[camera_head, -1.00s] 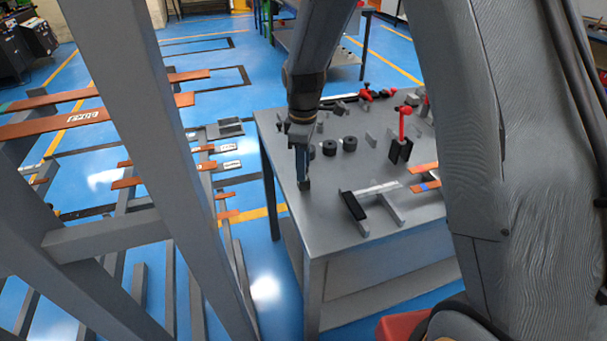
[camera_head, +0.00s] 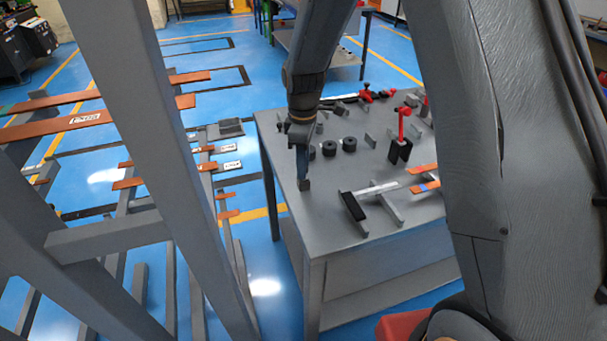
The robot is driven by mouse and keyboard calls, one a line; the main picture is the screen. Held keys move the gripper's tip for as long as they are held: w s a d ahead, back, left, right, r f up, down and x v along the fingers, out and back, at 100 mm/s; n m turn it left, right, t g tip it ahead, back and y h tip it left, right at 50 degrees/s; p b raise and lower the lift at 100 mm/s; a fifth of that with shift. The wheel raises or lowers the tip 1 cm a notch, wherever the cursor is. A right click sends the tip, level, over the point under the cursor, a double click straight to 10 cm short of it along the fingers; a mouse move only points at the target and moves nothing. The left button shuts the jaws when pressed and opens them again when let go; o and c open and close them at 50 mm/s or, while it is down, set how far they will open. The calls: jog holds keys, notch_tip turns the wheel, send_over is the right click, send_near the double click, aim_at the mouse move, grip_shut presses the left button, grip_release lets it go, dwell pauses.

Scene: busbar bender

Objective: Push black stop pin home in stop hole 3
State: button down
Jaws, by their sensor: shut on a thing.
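My gripper (camera_head: 303,172) points down at the left part of the grey bench (camera_head: 330,228), its tip close to the bench top. The jaws are closed, but what is between them is too small to make out. I cannot pick out the black stop pin or stop hole 3 in this view; the gripper may hide them.
A black-and-grey bar fixture (camera_head: 354,206) lies right of the gripper. A red-handled clamp (camera_head: 401,137) stands farther right, near copper bars (camera_head: 424,186). A rack with copper bars (camera_head: 85,121) stands left. The bench's front left corner is clear.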

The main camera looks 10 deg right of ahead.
jog(key=shift+r+p, duration=1.3)
jog(key=shift+r, duration=0.7)
jog(key=shift+r+p, duration=1.55)
jog(key=shift+r, duration=0.9)
